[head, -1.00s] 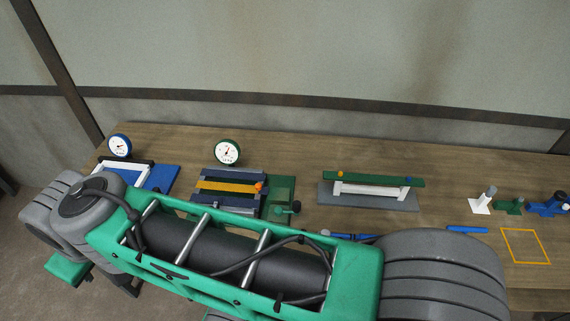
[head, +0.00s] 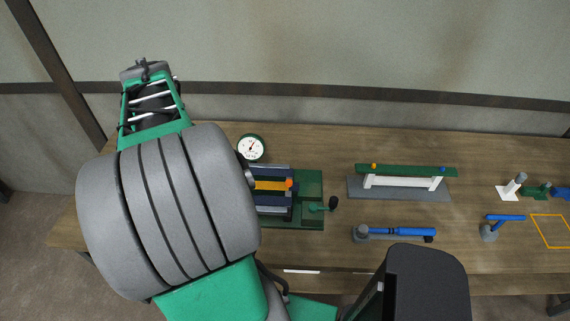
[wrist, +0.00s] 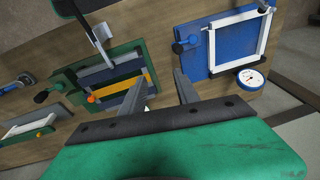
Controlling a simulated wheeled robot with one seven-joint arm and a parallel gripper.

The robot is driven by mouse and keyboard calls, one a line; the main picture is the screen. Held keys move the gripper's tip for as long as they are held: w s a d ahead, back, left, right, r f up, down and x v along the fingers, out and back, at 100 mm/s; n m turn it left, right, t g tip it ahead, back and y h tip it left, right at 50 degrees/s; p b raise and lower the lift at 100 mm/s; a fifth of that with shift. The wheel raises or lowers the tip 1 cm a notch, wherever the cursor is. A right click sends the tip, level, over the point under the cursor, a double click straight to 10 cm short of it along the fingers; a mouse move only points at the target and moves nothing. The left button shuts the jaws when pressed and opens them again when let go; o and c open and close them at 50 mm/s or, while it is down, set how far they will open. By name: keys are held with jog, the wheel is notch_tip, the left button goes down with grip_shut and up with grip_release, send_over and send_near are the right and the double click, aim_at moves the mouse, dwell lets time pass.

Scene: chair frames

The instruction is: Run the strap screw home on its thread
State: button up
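I cannot tell for certain which part is the strap screw. In the wrist view a blue board (wrist: 192,22) carries a white frame (wrist: 264,40), with a dark crank-like knob (wrist: 179,48) at its left side. A green board (wrist: 65,77) holds navy bars, a yellow slat (wrist: 132,90) with an orange knob, and a dark crank knob (wrist: 41,97) on its far left. In the head view this crank (head: 333,203) is at right of the green board (head: 312,185). My gripper (wrist: 163,75) is open and empty, between the two boards in the picture. My arm hides the blue board in the head view.
A white dial (wrist: 250,79) stands by the blue board; another dial (head: 251,148) is behind the green board. A green bar on white supports (head: 405,182) and a blue tool (head: 400,233) are to the right. Bare wood (head: 340,140) lies between the fixtures.

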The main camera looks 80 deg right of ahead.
jog(key=s+d+f+m+g+b, duration=0.1)
jog(key=s+d+f+m, duration=0.6)
jog(key=s+d, duration=0.5)
jog(key=m+y+b, duration=0.1)
jog(key=m+y, duration=0.1)
jog(key=m, duration=0.4)
send_near(289, 182)
jog(key=shift+w+f, duration=0.1)
notch_tip(289, 182, down, 9)
jog(key=b, duration=0.6)
jog(key=shift+f, duration=0.1)
jog(key=shift+w+r, duration=0.1)
jog(key=shift+r, duration=0.25)
jog(key=shift+c, duration=0.7)
grip_shut()
